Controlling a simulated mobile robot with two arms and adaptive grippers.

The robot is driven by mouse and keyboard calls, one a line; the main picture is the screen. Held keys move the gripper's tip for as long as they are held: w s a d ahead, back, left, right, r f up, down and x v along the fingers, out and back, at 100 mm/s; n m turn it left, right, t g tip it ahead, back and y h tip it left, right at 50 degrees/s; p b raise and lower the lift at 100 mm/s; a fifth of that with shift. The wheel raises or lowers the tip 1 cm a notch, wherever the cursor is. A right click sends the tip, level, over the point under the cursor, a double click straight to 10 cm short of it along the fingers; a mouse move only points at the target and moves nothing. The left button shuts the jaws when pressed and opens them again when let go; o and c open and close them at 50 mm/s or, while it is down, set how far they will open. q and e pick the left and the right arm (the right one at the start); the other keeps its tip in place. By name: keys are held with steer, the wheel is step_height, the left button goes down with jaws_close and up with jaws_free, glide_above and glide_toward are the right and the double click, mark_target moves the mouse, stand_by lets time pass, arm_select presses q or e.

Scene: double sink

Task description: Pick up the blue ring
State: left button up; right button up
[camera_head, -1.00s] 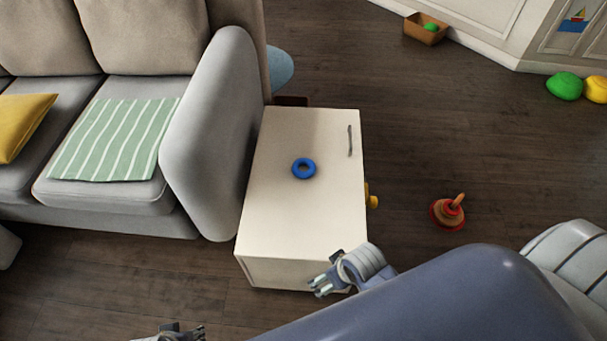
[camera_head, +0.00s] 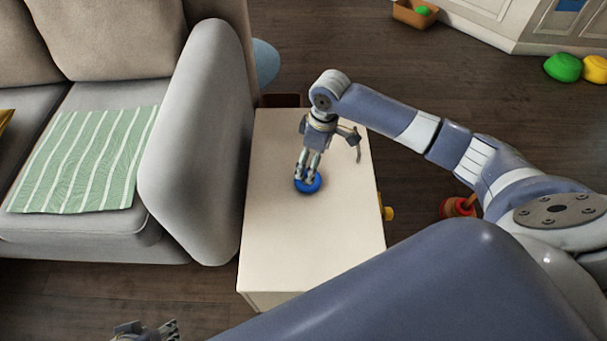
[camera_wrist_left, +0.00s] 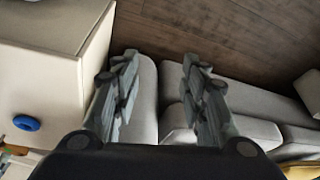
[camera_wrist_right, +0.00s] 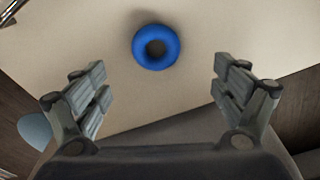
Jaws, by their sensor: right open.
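The blue ring (camera_head: 307,185) lies flat on top of the white cabinet (camera_head: 335,245). My right gripper (camera_head: 308,178) is over the ring from above, and its fingers hide part of it in the head view. In the right wrist view the whole ring (camera_wrist_right: 156,47) shows ahead of the fingers and between their lines, with no finger touching it. The right gripper (camera_wrist_right: 158,75) is open and empty. My left gripper (camera_wrist_left: 158,62) is open and empty, low in front of the sofa and cabinet. The ring (camera_wrist_left: 27,123) also shows at the left in the left wrist view.
A grey sofa (camera_head: 195,140) with a striped green cloth (camera_head: 85,160) stands left of the cabinet, its armrest close beside it. Toys (camera_head: 562,68) lie on the floor at right.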

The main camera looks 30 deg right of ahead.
steer(key=f, duration=0.1)
steer(key=f+b, duration=0.1)
steer(key=f, duration=0.3)
steer(key=shift+w+b, duration=0.35)
steer(key=shift+b, duration=0.05)
steer(key=shift+a+f, duration=0.1)
steer(key=shift+f, duration=0.1)
steer(key=shift+w+f+b, duration=0.25)
steer(key=shift+f+b, duration=0.45)
steer(key=shift+f, duration=0.45)
step_height(320, 180, down, 2)
steer(key=shift+w+a+f+b, duration=0.1)
steer(key=shift+f+b, duration=0.05)
steer(key=shift+b, duration=0.4)
steer(key=shift+f, duration=0.2)
arm_select(q)
steer(key=w+d+r+t+h, duration=0.1)
steer(key=w+d+r+t, duration=0.2)
steer(key=w+r+t, duration=0.2)
steer(key=w+d+r+t+h, duration=0.1)
steer(key=w+r+t, duration=0.4)
steer(key=w, duration=0.6)
steer(key=shift+d+r+m+t+h, duration=0.3)
steer(key=shift+d+r+h, duration=0.15)
steer(key=shift+d, duration=0.45)
arm_select(e)
steer(key=c, duration=1.1)
